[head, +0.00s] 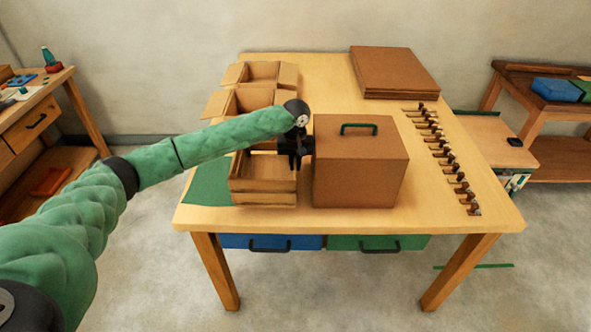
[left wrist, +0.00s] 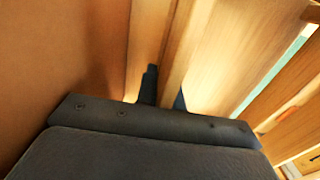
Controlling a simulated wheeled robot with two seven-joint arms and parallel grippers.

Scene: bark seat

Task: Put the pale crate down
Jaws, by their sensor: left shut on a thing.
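The pale crate (head: 262,194) is a slatted, open-topped wooden crate at the table's front left, and it looks empty. My left gripper (head: 295,160) is at its right side, shut on the upper edge of that wall. In the left wrist view the fingers (left wrist: 166,92) straddle the crate's wooden wall (left wrist: 182,45). A green mat (head: 205,187) shows to the left of the crate and partly behind it. I cannot tell whether the crate's underside touches the mat or table. My right gripper is not in view.
A brown box (head: 360,172) with a green handle stands close right of the crate and my gripper. Two open boxes (head: 236,104) stand behind the crate. Flat brown sheets (head: 395,75) lie at the back.

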